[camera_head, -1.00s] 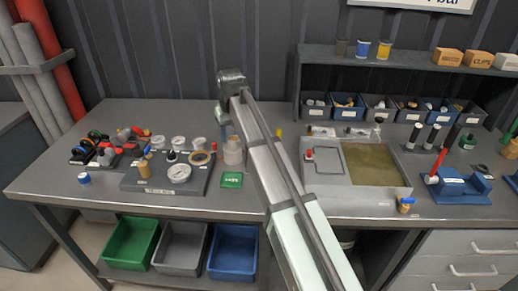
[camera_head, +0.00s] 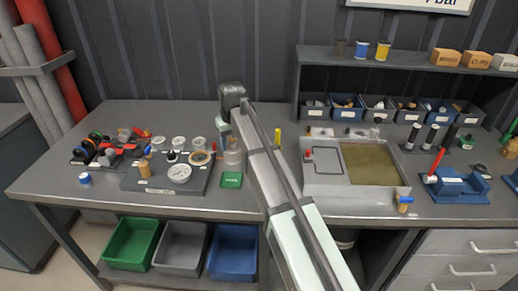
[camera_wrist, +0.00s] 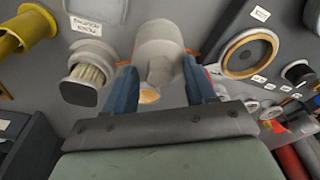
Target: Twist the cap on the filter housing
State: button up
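The filter housing appears to be the pale upright cylinder (camera_wrist: 160,40) in the wrist view, with a faceted cap-like end (camera_wrist: 161,71) facing the camera. The same pale body (camera_head: 234,160) shows in the head view at the middle of the bench, partly hidden by my arm. My gripper (camera_wrist: 158,72) has its two blue fingers apart, one on each side of the faceted end. Gaps show between it and the fingers; I cannot tell whether the tips touch the body behind it.
A pleated filter piece (camera_wrist: 88,78) stands close beside the left finger. A grey tray (camera_head: 321,180) is right of my arm.

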jog(key=shift+s+d+f, duration=0.15)
jog(key=shift+s+f, duration=0.15)
jog(key=shift+f, duration=0.25)
jog(key=shift+s+d+f, duration=0.1)
jog(key=shift+s+f, duration=0.15)
jog(key=shift+f, duration=0.25)
jog(key=c, duration=0.4)
jog(key=shift+c, duration=0.2)
jog(key=shift+r+g, duration=0.25)
jog(key=shift+g, duration=0.05)
jog(key=shift+w+a+r, duration=0.1)
jog(key=shift+w+r, duration=0.15)
jog(key=shift+r, duration=0.45)
grip_shut()
jog(key=shift+w+a+r, duration=0.1)
jog(key=shift+w+r, duration=0.45)
jog(key=shift+r, duration=0.2)
jog(key=w+d+r, duration=0.2)
jog(key=w+r, duration=0.4)
jog(key=r, duration=0.1)
jog(key=d+r, duration=0.2)
jog(key=d, duration=0.4)
jog(key=shift+s+d+r, duration=0.2)
jog(key=shift+d+r, duration=0.15)
